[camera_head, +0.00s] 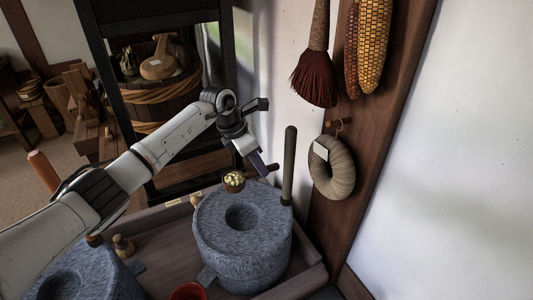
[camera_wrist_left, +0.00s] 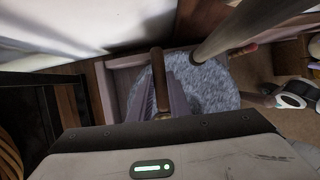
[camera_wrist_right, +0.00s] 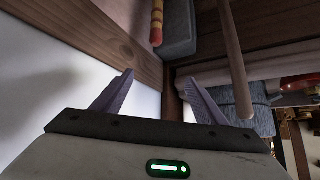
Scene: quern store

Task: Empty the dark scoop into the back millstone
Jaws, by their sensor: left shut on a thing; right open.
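The dark scoop (camera_head: 234,187) holds pale yellowish pieces and hangs near the far rim of the back millstone (camera_head: 243,250), to the left of its upright grey handle. My left gripper (camera_head: 257,166) is shut on the scoop's brown handle, which also shows between the fingers in the left wrist view (camera_wrist_left: 157,70). The bowl looks roughly level, with its load inside. The back millstone is a grey stone drum with a round hole (camera_head: 242,216) in its top. My right gripper (camera_wrist_right: 158,78) is open and empty in the right wrist view; it is outside the head view.
Another grey millstone (camera_head: 85,278) stands at lower left on the same wooden tray (camera_head: 162,240). A small brass-coloured object (camera_head: 123,246) and an orange-red bowl (camera_head: 188,292) are nearby. A post with a hanging brush (camera_head: 315,79), corn (camera_head: 374,45) and straw ring (camera_head: 332,170) stands at right.

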